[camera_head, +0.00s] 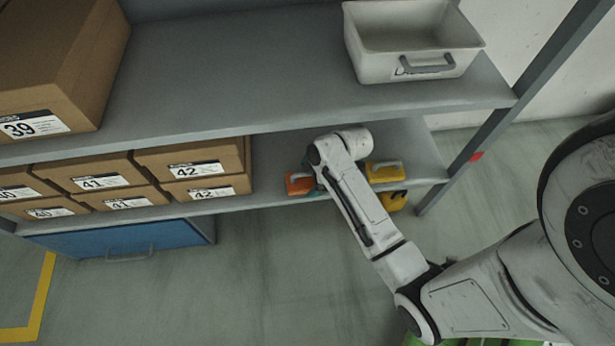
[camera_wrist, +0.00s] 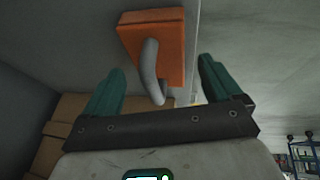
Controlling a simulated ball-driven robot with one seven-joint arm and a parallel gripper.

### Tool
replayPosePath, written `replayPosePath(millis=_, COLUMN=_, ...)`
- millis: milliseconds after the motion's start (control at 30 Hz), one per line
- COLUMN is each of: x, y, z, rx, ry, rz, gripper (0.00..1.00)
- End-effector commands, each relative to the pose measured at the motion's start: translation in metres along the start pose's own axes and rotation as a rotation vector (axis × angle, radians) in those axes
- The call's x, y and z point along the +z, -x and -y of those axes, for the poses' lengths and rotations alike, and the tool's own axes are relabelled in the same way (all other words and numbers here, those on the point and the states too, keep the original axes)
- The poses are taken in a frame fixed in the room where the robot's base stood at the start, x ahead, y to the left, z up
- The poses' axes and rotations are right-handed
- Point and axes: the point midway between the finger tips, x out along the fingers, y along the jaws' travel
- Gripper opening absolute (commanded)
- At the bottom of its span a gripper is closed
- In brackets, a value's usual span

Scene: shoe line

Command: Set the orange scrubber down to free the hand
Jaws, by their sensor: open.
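The orange scrubber (camera_head: 297,183) sits on the lower shelf near its front edge, partly hidden by my arm in the head view. In the wrist view the scrubber (camera_wrist: 168,35) is an orange block with a curved grey handle. My gripper (camera_wrist: 162,66) is open, with teal fingers spread to either side of the handle. Gaps show between the handle and both fingers. In the head view only a little teal of my gripper (camera_head: 316,192) shows beside the scrubber.
Shoe boxes (camera_head: 190,166) fill the shelf to the left. The upper shelf (camera_head: 250,75) overhangs and holds a white bin (camera_head: 410,50). A blue drawer (camera_head: 120,240) sits below.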

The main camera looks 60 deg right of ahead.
Motion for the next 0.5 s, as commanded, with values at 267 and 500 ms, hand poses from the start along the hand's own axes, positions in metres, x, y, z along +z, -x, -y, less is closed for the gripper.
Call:
replayPosePath(millis=267, x=0.042, y=0.037, z=0.022, rx=-0.001, ry=-0.003, rz=0.001, gripper=0.92)
replayPosePath(millis=500, x=0.078, y=0.054, z=0.041, rx=0.000, ry=-0.001, rz=0.001, gripper=0.92)
